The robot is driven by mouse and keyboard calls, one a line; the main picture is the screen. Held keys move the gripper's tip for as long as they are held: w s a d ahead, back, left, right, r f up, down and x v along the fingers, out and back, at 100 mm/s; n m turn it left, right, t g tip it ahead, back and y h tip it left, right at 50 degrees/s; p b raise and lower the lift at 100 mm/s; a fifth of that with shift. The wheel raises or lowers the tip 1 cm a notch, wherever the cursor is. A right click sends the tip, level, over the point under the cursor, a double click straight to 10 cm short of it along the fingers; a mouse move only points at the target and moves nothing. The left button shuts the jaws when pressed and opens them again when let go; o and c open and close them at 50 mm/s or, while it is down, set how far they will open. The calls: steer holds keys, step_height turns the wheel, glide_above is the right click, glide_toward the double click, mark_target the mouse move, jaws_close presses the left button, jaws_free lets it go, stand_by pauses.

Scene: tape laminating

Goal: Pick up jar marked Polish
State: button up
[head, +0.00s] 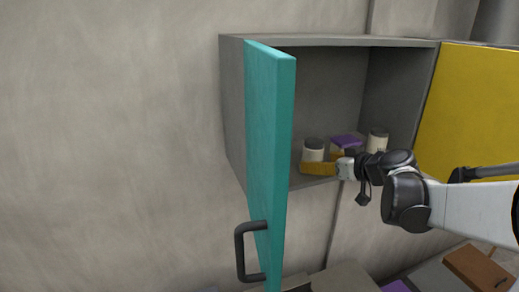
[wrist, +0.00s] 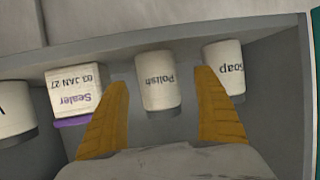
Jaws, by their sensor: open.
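The white jar marked Polish (wrist: 157,80) is in the middle of the wrist view, its label upside down. It stands in the open cabinet; the pale dark-lidded jar (head: 313,150) in the head view appears to be it. My gripper (head: 321,163) is open at the cabinet's front. Its yellow fingers (wrist: 160,88) show on either side of the Polish jar in the wrist view. I see no contact, and cannot tell how deep the jar sits between them.
In the wrist view, the Soap jar (wrist: 224,68) is close beside the right finger and the purple-lidded Sealer box (wrist: 74,92) beside the left. Another jar (wrist: 14,110) is farther left. The teal door (head: 268,150) and yellow door (head: 470,110) stand open.

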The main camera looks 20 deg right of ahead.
mark_target(311, 160)
steer(key=x, duration=0.4)
steer(key=shift+w+d+f+p, duration=0.15)
steer(key=shift+w+d+p, duration=0.1)
steer(key=shift+w+p, duration=0.15)
steer(key=shift+s+a, duration=0.1)
steer(key=shift+s, duration=0.05)
steer(key=shift+c, duration=1)
steer(key=c, duration=1.2)
steer(key=shift+c, duration=0.5)
